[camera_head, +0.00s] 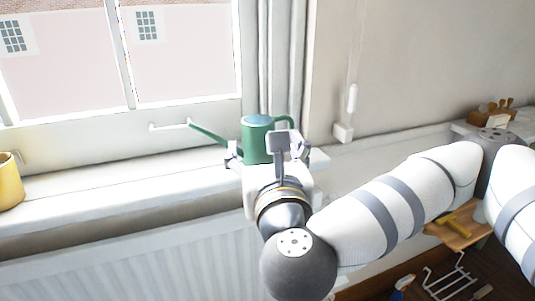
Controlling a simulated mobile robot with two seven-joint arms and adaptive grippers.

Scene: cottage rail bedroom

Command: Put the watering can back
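The green watering can (257,138) is at the right end of the white window sill, in front of the curtain. It looks upright, with its long thin spout pointing left and its curved handle on the right. My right gripper (266,150) comes in from the right and is at the can, its fingers spread wide on either side of the body. The gripper and wrist hide the can's base, so I cannot tell whether it touches the sill. My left gripper is not in view.
A yellow pot (10,182) stands on the sill (120,190) at the far left. The sill between it and the can is clear. A radiator (130,262) is below. A wooden holder (490,112) stands on a ledge at the right, and a wire rack (450,283) is low at the right.

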